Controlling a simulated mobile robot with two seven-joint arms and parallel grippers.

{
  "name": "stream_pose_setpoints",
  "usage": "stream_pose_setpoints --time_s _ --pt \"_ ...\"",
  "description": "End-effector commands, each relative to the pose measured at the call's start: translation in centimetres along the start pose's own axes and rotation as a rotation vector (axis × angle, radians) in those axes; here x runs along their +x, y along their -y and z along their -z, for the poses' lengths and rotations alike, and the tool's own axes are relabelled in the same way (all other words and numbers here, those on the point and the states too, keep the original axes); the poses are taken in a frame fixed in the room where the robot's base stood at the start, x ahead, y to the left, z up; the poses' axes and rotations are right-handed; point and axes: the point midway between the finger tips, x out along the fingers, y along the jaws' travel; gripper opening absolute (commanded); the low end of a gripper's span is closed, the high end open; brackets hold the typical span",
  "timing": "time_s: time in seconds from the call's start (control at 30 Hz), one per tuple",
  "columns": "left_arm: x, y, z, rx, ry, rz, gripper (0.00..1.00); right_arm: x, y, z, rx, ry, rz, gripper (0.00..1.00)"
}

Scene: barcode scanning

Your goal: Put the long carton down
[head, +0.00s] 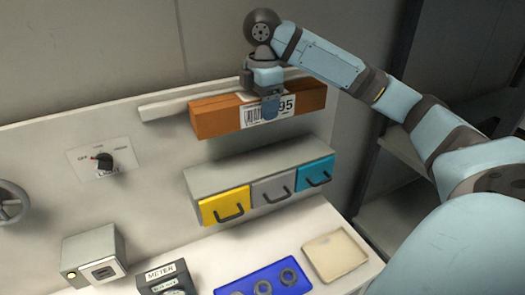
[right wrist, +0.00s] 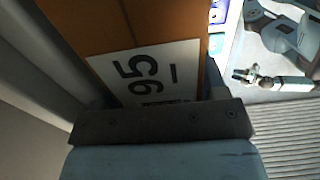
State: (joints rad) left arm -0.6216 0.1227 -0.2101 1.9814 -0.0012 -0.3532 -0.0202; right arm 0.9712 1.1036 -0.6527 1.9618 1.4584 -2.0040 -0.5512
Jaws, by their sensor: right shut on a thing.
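The long carton (head: 215,118) is orange-brown with a white label showing a barcode and the number 95. It is up at the back panel in the head view, in front of a pale shelf strip (head: 168,108). My right gripper (head: 270,105) is shut on the carton near its middle, from above, over part of the label. In the right wrist view the carton (right wrist: 95,25) fills the upper middle, with its label (right wrist: 150,72) close to the gripper (right wrist: 160,122). I cannot tell whether the carton touches the strip. My left gripper does not show in the head view.
Below the carton is a grey cabinet (head: 250,160) with yellow, grey and blue drawers, all shut. On the bench stand a blue tray (head: 235,284) with rings, a cream tray (head: 335,254), a meter (head: 168,280) and a grey box (head: 95,252). A rotary knob (head: 103,161) is at left.

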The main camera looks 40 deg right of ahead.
Motion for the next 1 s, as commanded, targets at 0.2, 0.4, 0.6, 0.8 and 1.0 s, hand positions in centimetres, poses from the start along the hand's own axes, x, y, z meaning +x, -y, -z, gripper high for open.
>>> stream_pose_setpoints --time_s 0.2,0.4,0.6,0.8,1.0 --pt "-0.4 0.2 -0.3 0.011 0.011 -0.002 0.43 4.5 0.1 -0.1 0.0 0.002 0.002 0.05" --pt "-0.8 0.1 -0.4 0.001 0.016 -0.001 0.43 7.6 0.0 -0.1 0.001 0.001 -0.001 0.05" --pt "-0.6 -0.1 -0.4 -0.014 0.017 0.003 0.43 8.6 0.0 0.0 0.001 0.0 -0.002 0.05" --pt "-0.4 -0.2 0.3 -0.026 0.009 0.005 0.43 10.6 0.0 -0.1 0.001 0.001 0.0 0.05" --pt "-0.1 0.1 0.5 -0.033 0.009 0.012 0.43 12.6 0.0 0.0 0.0 0.0 -0.002 0.05"
